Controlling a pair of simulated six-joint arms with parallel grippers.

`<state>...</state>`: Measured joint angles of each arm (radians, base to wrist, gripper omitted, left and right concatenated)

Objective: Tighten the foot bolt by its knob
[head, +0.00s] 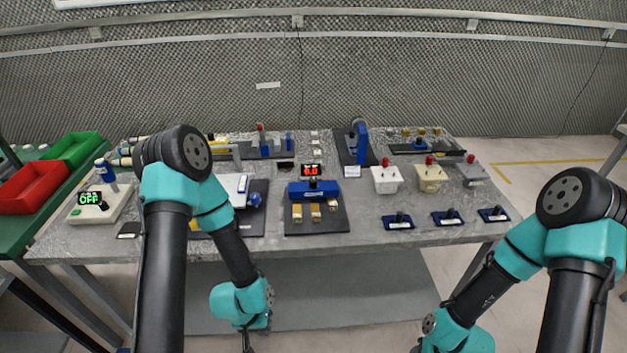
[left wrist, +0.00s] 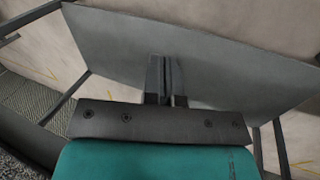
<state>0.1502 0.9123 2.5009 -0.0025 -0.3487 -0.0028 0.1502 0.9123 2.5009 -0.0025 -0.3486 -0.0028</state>
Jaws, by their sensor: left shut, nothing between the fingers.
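I cannot make out for certain which part is the foot bolt. A blue knob (head: 254,199) sits at the right side of a white-topped fixture (head: 234,187) on the table, partly hidden behind my left arm. My left gripper (left wrist: 167,62) is shut and empty. It hangs low in front of the table, and the grey lower shelf (left wrist: 220,70) fills the background of the left wrist view. In the head view only a dark bit of it shows at the bottom edge. My right gripper is at the bottom edge too, mostly cut off, and its fingers cannot be made out.
The grey table (head: 365,235) carries a blue fixture (head: 313,188) with brass blocks, white and cream boxes, and several blue trays. A box with an OFF display (head: 98,205) stands at the left. Red and green bins (head: 33,187) are on a side table.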

